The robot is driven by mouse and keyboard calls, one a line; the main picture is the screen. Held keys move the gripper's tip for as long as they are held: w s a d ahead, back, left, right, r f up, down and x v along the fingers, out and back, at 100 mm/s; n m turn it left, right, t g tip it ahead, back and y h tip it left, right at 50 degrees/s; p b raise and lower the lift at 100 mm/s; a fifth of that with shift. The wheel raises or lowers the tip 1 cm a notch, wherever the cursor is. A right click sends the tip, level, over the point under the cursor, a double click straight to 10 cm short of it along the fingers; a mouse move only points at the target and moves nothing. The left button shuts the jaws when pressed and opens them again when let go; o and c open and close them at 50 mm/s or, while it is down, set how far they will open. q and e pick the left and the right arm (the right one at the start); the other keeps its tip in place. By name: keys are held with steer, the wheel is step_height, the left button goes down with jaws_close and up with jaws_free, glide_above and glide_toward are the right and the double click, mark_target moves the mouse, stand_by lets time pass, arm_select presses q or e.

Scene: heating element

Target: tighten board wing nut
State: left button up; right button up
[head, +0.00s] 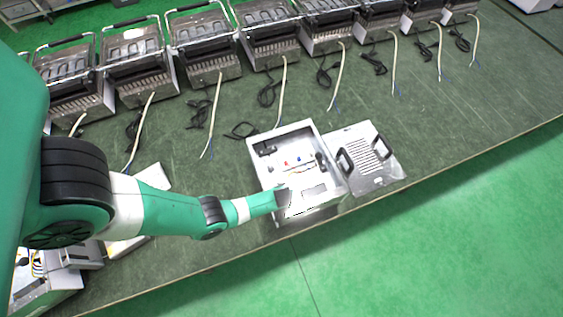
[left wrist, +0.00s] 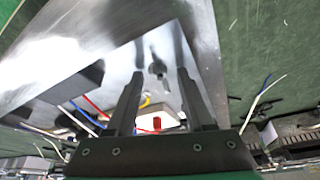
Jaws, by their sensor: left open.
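An open metal box (head: 312,211) stands near the front edge of the green bench in the head view. My left arm reaches over it, with my left gripper (head: 291,197) at the box's front part. In the left wrist view my left gripper (left wrist: 157,73) is open, with its two dark fingers apart. A small grey part that looks like the wing nut (left wrist: 158,67) shows between and just beyond the fingertips, near a shiny metal wall (left wrist: 95,40). It appears apart from the fingers; contact is hard to tell. My right gripper is in neither view.
A metal lid with dark handles (head: 368,160) lies right of the box. Several metal units (head: 205,45) with cables line the back of the bench. Red, blue and yellow wires (left wrist: 92,103) lie close to the left finger. Bench space beyond the lid is clear.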

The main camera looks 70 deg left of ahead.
arm_select(q)
jaws_close()
